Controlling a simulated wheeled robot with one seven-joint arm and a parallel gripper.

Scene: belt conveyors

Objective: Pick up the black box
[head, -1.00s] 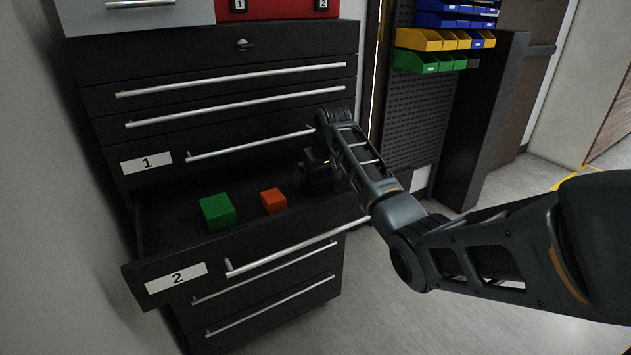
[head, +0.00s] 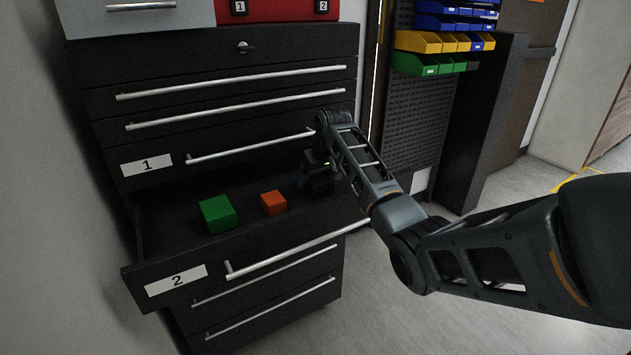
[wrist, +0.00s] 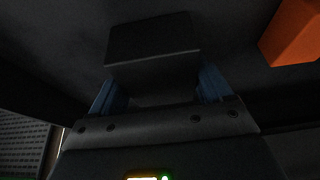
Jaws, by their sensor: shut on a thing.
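The black box (wrist: 152,42) is between the two blue-padded fingers of my gripper (wrist: 158,88) in the wrist view. My gripper is shut on it. In the head view my gripper (head: 318,185) is down inside the open drawer marked 2 (head: 160,235), at its right side. The box is hard to make out there, dark against the dark drawer and my gripper. I cannot tell whether the box touches the drawer floor.
An orange block (head: 273,203) lies just left of my gripper, and a green cube (head: 217,213) lies farther left in the same drawer. The closed drawer marked 1 (head: 250,145) is above. Coloured bins (head: 440,40) hang at the back right.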

